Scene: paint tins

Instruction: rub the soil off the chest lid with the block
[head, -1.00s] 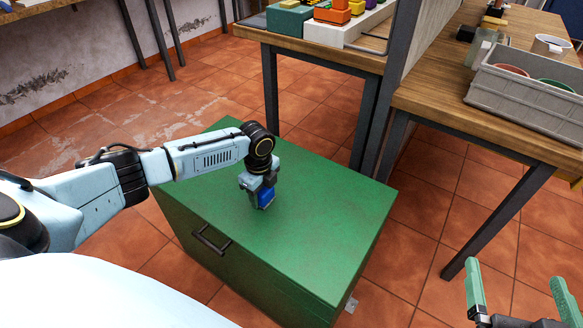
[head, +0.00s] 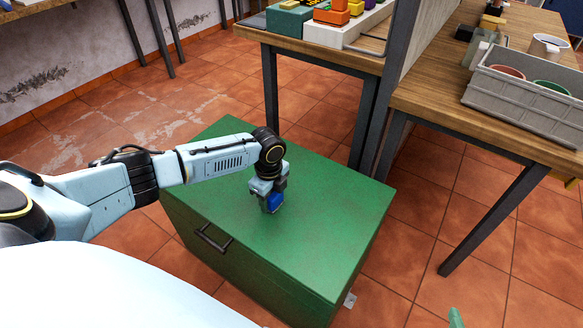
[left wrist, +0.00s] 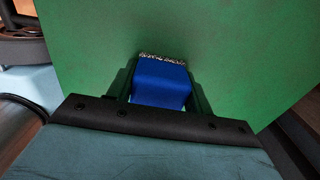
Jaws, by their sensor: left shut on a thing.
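The green chest (head: 330,215) stands on the floor with its lid shut and a dark handle on its front. Faint brownish soil dulls the lid around the middle and left; its exact edges are hard to tell. My left gripper (head: 270,203) points down over the lid's middle, shut on the blue block (head: 274,202). The block also shows between the fingers in the left wrist view (left wrist: 160,82), with a speckled edge at its far end towards the lid. It looks to be at the lid surface; contact is hidden.
A wooden table (head: 300,48) with coloured blocks stands behind the chest. Another table (head: 440,105) at the right bears a grey crate (head: 520,98) with pots. Tiled floor is free left and right of the chest.

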